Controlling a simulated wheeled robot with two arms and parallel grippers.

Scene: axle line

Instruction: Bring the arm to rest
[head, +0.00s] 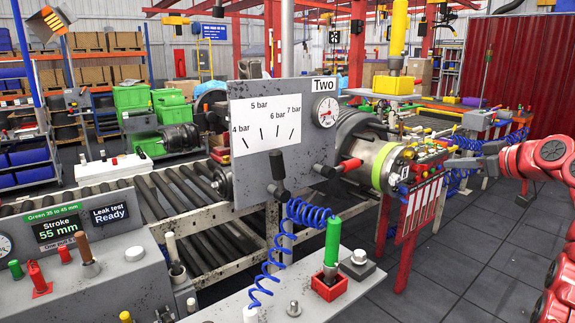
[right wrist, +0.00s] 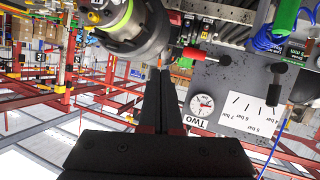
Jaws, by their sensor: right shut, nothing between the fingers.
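My right arm (head: 540,152) is red and comes in from the right edge of the head view. Its grey right gripper (head: 452,162) points left, in front of the red curtain and to the right of the machine's cylinder with a yellow-green band (head: 388,168). In the right wrist view the dark fingers of the right gripper (right wrist: 161,75) are together, with nothing held. That view is upside down, and the fingertips overlap the cylinder's edge (right wrist: 120,30) there; I cannot tell whether they touch it. My left gripper is not in view.
A grey panel marked Two (head: 290,185) with a gauge and bar scale stands mid-scene. A roller conveyor (head: 160,215) runs behind it. A console (head: 110,270) and a bench (head: 300,300) with a green-handled tool (head: 332,240) are in front. Floor (head: 480,250) is free at right.

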